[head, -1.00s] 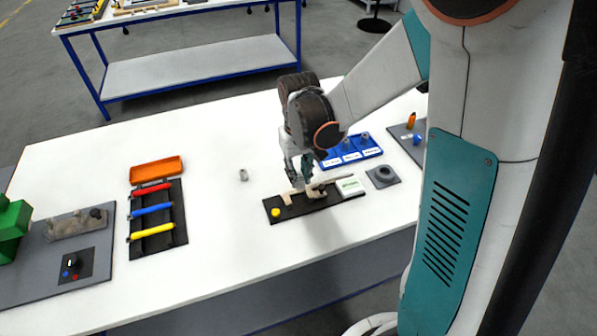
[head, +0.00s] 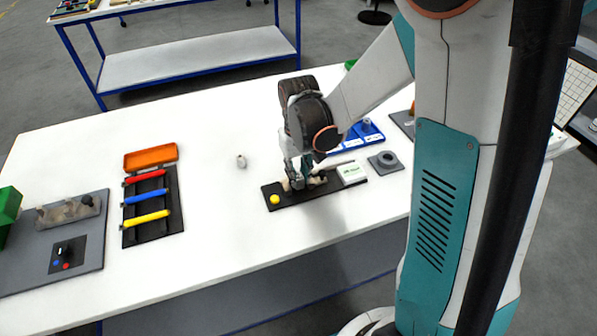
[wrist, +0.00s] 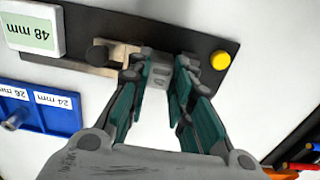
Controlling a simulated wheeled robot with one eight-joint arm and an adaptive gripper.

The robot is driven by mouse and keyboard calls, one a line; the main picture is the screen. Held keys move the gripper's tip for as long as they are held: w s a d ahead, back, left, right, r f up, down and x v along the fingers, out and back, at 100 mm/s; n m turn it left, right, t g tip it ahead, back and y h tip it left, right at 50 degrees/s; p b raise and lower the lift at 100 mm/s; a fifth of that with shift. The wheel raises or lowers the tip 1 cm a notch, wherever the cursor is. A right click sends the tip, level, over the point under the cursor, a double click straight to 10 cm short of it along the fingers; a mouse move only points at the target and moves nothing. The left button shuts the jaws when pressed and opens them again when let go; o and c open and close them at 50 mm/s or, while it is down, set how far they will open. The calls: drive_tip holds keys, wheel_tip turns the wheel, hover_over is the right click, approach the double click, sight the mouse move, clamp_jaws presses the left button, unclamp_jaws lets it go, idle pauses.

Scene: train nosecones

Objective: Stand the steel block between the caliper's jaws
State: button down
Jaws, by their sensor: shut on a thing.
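The caliper (wrist: 110,68) has beige jaws and a dark knob (wrist: 97,55) on a black board (wrist: 190,45). Its display block (wrist: 33,30) reads 48 mm. In the head view it is mostly covered by my gripper (head: 298,186), which is low over the board (head: 272,189). In the wrist view my gripper (wrist: 160,78) is shut on the grey steel block (wrist: 157,74), its teal pads on both sides. The block is over the board beside the beige parts. The far jaw is hidden, and I cannot tell whether the block touches the board.
A yellow button (head: 275,199) is at the board's left end. A blue tray (head: 368,134) with labelled pegs and a grey ring on a pad (head: 385,162) are near. A small grey part (head: 241,161) stands on the white table (head: 215,215). A rack of coloured tools (head: 150,209) is further left.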

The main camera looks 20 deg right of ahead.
sight(299, 176)
drive_tip(key=shift+f+b, duration=0.55)
drive_tip(key=shift+f, duration=0.05)
drive_tip(key=c, duration=1.3)
unclamp_jaws()
drive_tip(key=shift+c, duration=0.2)
drive_tip(key=shift+r, duration=0.1)
wheel_tip(299, 176, up, 12)
